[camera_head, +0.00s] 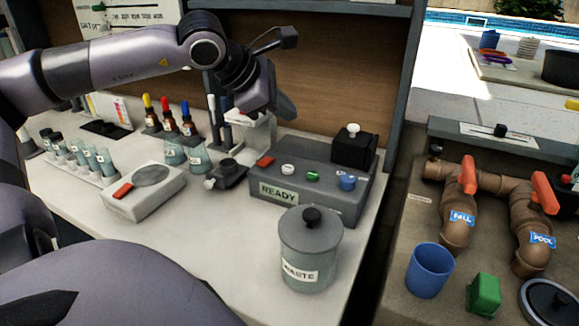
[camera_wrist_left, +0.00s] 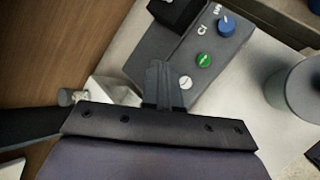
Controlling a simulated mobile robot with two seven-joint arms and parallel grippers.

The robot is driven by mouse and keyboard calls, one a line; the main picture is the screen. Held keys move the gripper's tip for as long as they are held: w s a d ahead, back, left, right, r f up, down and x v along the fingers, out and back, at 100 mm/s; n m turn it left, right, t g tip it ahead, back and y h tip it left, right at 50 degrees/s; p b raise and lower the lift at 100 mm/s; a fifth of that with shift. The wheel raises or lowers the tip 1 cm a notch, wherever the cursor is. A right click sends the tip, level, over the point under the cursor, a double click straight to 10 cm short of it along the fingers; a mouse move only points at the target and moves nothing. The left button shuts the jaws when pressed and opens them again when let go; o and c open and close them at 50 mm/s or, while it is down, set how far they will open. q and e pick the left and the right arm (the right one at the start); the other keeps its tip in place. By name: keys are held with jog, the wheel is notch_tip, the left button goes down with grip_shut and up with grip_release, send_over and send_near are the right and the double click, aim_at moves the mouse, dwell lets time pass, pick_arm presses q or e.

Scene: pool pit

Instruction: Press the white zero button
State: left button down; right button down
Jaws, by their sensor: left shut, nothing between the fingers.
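The grey meter (camera_head: 325,190) stands on the white counter with a "READY" display on its front. My left gripper (camera_head: 286,108) is shut and empty, above and behind the meter's left part, apart from the white button in the head view. In the left wrist view, the shut fingers (camera_wrist_left: 161,72) appear just left of the white button (camera_wrist_left: 186,83), which is in plain sight. My right gripper is not in view.
A lidded waste jar (camera_head: 310,248) stands in front of the meter. A black box (camera_head: 353,149) with a white knob sits at the meter's back right. Dropper bottles (camera_head: 168,122), a vial rack (camera_head: 88,163) and a small scale (camera_head: 145,190) stand left. Brown pipes (camera_head: 457,205) are at right.

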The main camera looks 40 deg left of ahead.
aim_at(285, 169)
pick_arm(q)
jog(key=shift+f, duration=0.15)
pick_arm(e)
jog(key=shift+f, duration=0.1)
